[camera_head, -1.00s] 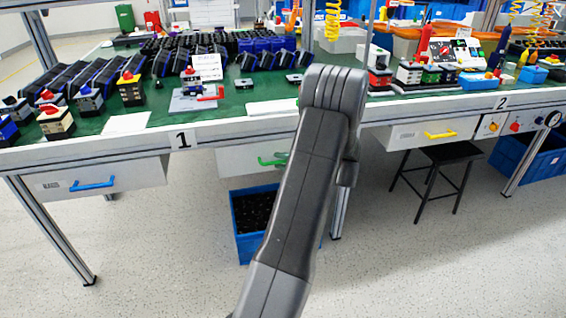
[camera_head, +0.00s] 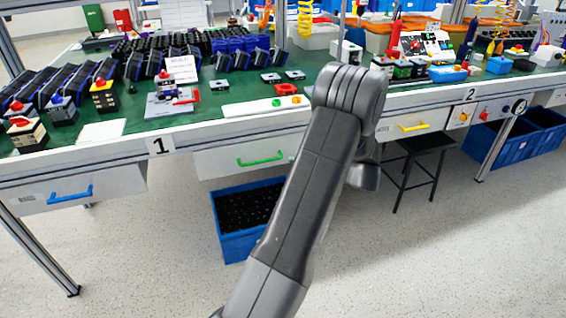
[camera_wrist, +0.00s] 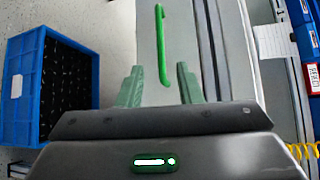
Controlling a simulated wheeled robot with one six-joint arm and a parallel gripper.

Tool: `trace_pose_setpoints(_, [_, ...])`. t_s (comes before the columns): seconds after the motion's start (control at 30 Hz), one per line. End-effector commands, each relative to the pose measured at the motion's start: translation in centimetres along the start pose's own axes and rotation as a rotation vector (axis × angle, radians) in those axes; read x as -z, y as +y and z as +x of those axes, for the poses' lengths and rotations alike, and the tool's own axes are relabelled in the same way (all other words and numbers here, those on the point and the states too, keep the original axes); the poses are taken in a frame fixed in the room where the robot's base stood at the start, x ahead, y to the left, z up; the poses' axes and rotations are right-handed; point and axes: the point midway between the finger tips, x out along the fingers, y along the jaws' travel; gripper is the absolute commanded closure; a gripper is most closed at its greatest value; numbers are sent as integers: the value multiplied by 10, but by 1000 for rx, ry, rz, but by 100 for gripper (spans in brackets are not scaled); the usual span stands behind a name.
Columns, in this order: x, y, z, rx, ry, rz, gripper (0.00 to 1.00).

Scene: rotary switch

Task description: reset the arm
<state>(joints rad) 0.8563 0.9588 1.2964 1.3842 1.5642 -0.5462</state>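My arm (camera_head: 315,175) rises across the middle of the head view, bent at the top in front of the workbench. My gripper is hidden behind it there. In the wrist view my gripper (camera_wrist: 160,70) shows two greenish fingers spread apart with nothing held. The green drawer handle (camera_wrist: 162,45) appears between and beyond the fingers; I cannot tell the distance, but no grip on it shows. The same green handle (camera_head: 261,159) is on the middle drawer in the head view. A rotary switch (camera_head: 519,106) with a dark round face sits on the bench front at the right.
The workbench (camera_head: 215,134) is crowded with parts and devices. A blue crate (camera_head: 236,247) stands under it, also seen in the wrist view (camera_wrist: 25,85). A black stool (camera_head: 426,144) stands right of my arm. The foreground floor is mostly clear.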

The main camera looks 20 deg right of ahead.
Motion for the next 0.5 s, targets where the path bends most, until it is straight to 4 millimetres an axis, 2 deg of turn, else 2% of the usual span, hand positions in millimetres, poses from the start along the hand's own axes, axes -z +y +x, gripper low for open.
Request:
trace_pose_setpoints(0.17, [0, 0, -10, 1, -1, 1, 68])
trace_pose_setpoints(0.5, [0, 1, -9, 0, -1, 1, 68])
